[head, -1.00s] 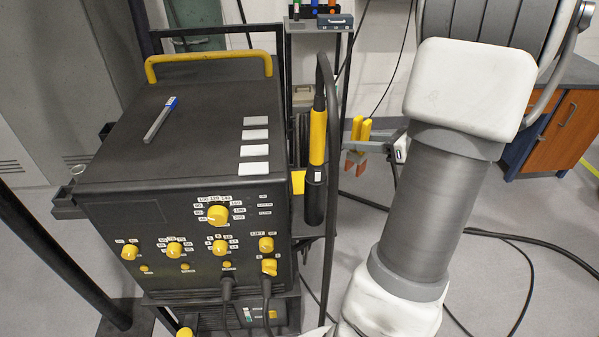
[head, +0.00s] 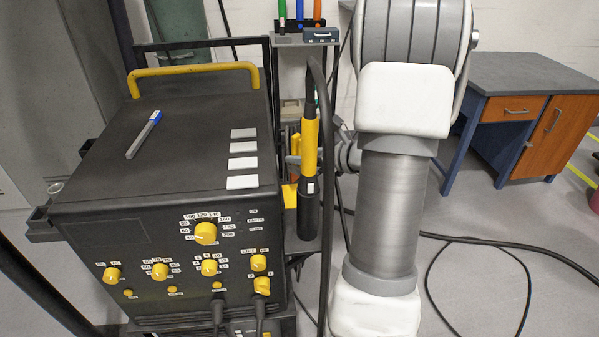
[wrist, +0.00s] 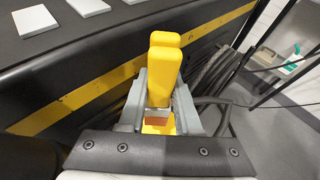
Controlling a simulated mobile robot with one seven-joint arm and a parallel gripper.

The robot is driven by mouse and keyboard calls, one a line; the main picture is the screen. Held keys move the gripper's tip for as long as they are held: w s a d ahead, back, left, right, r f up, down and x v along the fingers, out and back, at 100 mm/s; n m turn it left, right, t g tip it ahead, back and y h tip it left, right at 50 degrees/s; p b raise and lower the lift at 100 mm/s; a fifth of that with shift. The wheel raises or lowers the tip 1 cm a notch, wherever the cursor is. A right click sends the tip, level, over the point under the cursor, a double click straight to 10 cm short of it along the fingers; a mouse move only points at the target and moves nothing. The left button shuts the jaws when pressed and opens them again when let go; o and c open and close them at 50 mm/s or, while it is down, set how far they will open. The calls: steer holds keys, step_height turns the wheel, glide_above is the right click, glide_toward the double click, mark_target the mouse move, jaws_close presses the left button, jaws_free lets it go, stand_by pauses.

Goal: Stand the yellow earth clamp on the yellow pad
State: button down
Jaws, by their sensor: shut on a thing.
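The yellow earth clamp (wrist: 164,70) stands between the grey fingers of my gripper (wrist: 161,96) in the wrist view, handles up and copper-coloured jaws down. My gripper is shut on it. The yellow pad (wrist: 160,129) shows just below the jaws; I cannot tell whether they touch it. In the head view the pad (head: 290,195) lies beside the black welding machine, partly hidden by the torch. The clamp (head: 296,143) shows only as a yellow sliver behind the torch, and my gripper is mostly hidden there.
A yellow and black torch (head: 310,150) stands upright in front of the clamp, with a black cable looping over it. The welding machine (head: 90,185) walls off the left side. Coiled dark cables (wrist: 215,80) hang close to the right finger. A blue desk (head: 530,100) stands further right.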

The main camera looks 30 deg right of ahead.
mark_target(300, 169)
steer(key=shift+f+b, duration=0.65)
steer(key=shift+f, duration=1.3)
steer(key=shift+f, duration=0.1)
steer(key=shift+f+b, duration=0.15)
steer(key=shift+b, duration=0.15)
steer(key=c, duration=0.6)
jaws_free()
